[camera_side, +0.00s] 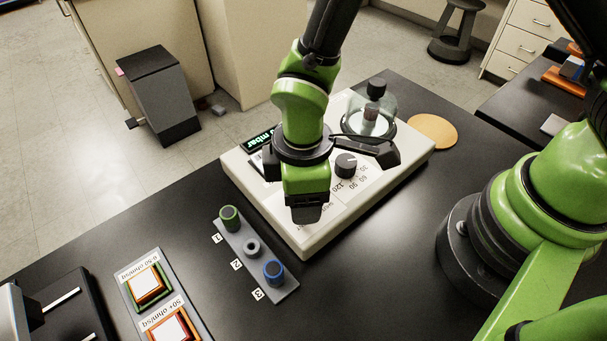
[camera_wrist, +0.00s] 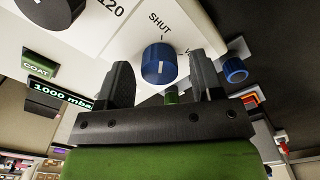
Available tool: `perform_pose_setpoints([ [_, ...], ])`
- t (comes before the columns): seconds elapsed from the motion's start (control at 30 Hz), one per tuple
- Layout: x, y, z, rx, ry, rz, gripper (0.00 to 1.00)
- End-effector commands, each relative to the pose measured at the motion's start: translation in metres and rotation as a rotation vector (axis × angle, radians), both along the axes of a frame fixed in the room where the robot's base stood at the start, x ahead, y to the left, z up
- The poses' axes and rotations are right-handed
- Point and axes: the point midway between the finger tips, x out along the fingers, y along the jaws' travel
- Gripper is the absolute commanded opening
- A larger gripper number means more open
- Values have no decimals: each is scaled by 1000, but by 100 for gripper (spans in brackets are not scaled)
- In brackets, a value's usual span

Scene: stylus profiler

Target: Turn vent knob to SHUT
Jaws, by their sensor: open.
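The blue vent knob (camera_wrist: 158,68) shows in the wrist view on the white front of the machine. A short white mark runs along its face, and the word SHUT (camera_wrist: 160,23) is printed above it. A second label beside it is mostly hidden by a finger. My gripper (camera_wrist: 162,78) is open, with one finger on each side of the knob; I cannot tell whether either finger touches it. In the side view my gripper (camera_side: 307,212) is over the near part of the white machine (camera_side: 255,205) and hides the knob.
A black dial (camera_side: 346,165) with numbers and a glass bell jar (camera_side: 376,108) are on the machine. A COAT button (camera_wrist: 40,65) and a 1000 mbar display (camera_wrist: 62,96) show nearby. A grey rack (camera_side: 262,263) with numbered places stands in front. Labelled trays (camera_side: 180,309) lie at lower left.

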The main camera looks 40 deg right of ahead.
Motion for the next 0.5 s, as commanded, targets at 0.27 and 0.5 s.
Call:
perform_pose_setpoints([
  [0.27, 1, 1, 48, 5, -6, 0, 60],
  [0.5, 1, 0, 86, 2, -4, 1, 60],
])
